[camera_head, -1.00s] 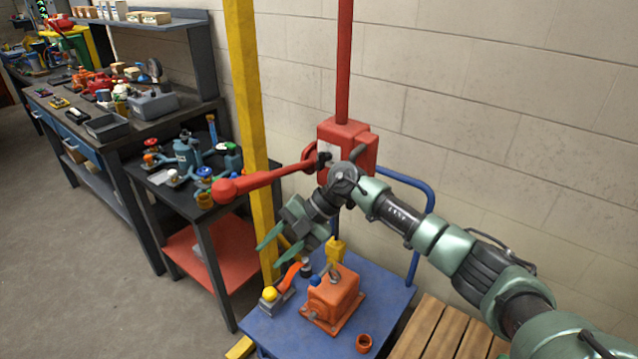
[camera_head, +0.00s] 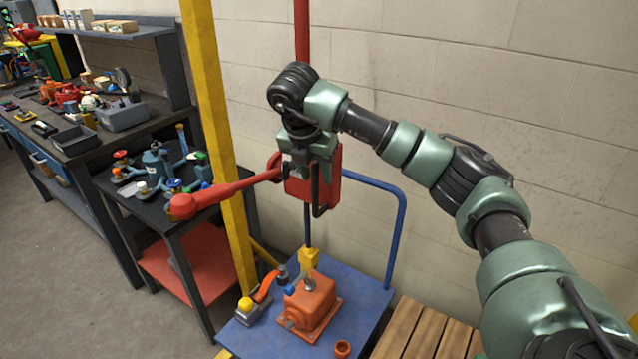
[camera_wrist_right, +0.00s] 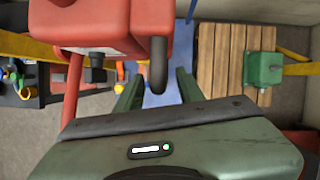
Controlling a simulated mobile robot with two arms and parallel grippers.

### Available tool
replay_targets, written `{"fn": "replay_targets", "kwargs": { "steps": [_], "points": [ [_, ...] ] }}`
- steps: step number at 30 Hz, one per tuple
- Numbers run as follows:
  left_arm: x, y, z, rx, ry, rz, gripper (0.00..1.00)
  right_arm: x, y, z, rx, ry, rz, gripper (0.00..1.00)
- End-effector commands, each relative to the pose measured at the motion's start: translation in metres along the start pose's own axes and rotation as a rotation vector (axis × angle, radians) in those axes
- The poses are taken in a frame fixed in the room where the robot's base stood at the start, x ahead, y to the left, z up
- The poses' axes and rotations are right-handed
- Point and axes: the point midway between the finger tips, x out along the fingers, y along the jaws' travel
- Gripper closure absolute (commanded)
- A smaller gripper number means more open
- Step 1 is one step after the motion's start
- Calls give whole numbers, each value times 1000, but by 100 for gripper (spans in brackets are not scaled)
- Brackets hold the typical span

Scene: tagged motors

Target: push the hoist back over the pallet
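The red hoist (camera_head: 322,188) hangs from a red upright, with a red lever arm reaching left and a black handle (camera_head: 322,196) on its front. Its yellow hook block (camera_head: 308,260) hangs low over an orange motor (camera_head: 312,300) on the blue cart (camera_head: 360,293). The wooden pallet (camera_head: 428,325) is right of the cart; the right wrist view shows it (camera_wrist_right: 206,60) with a green motor (camera_wrist_right: 263,70). My right gripper (camera_head: 315,180) points down at the hoist's front. In the right wrist view its fingers (camera_wrist_right: 157,90) are apart, with the handle (camera_wrist_right: 158,65) between them; contact is unclear. My left gripper is out of view.
A yellow post (camera_head: 215,130) stands left of the hoist. A small table (camera_head: 150,200) with valves and a long workbench (camera_head: 75,145) are farther left. The block wall is close behind.

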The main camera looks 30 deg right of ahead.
Motion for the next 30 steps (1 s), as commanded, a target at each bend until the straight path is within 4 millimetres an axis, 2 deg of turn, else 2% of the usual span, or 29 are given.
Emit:
{"fn": "replay_targets", "kwargs": {
  "steps": [1, 9, 14, 20, 21, 25, 30],
  "points": [
    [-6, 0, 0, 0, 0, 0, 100, 7, -1, 1, -1, 2, -4, 62],
    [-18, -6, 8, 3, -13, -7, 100, 45, -1, 0, 0, 2, -2, 62],
    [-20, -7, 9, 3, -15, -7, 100, 55, 0, 0, -1, 1, -1, 62],
    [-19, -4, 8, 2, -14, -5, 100, 56, 0, 0, -2, 1, 1, 62],
    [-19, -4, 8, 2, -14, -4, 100, 56, 0, 0, -2, 1, 1, 65],
    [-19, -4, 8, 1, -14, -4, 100, 55, 0, 0, -2, 1, 1, 100],
    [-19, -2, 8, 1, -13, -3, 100, 55, 0, 0, -2, 1, 1, 100]
  ]
}}
